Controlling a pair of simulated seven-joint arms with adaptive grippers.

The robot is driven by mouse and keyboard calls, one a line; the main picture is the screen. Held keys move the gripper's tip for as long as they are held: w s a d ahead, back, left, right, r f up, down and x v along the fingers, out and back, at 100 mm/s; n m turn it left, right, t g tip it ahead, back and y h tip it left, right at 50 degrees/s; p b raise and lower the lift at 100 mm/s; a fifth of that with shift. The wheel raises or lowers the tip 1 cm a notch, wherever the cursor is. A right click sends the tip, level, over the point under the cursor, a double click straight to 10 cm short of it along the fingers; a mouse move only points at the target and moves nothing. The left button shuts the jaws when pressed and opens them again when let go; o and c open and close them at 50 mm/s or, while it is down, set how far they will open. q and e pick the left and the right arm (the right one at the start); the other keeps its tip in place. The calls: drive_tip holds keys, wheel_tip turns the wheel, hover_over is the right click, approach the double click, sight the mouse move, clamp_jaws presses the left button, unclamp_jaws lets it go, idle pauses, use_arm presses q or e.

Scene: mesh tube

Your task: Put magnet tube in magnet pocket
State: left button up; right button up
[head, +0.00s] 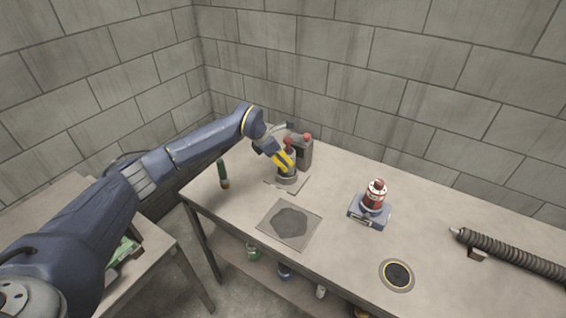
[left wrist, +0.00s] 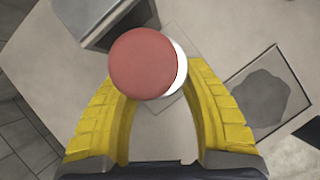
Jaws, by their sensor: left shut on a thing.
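My left gripper (head: 285,160) reaches over the back left of the table with its yellow fingers shut on a tube with a red round top (head: 289,142). In the left wrist view the red top (left wrist: 142,63) sits between the fingertips, with a white rim showing on its right. Below the fingers, a dark grey cylindrical part (head: 288,176) stands over a flat square plate. I cannot tell whether it is the tube's lower end or a holder, nor which place is the magnet pocket. My right gripper is not in view.
A grey box with a red knob (head: 305,153) stands close behind the gripper. A red-and-white bottle (head: 376,194) stands in a blue holder. A square plate with a dark patch (head: 289,223), a round black inset (head: 397,275) and a ribbed hose (head: 510,253) are on the table (head: 340,245).

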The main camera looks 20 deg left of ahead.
use_arm(q)
drive_tip(key=shift+f, duration=0.6)
drive_tip(key=shift+f, duration=0.15)
drive_tip(key=o, duration=1.4)
drive_tip(key=shift+c, duration=0.2)
drive_tip(key=v, duration=1.2)
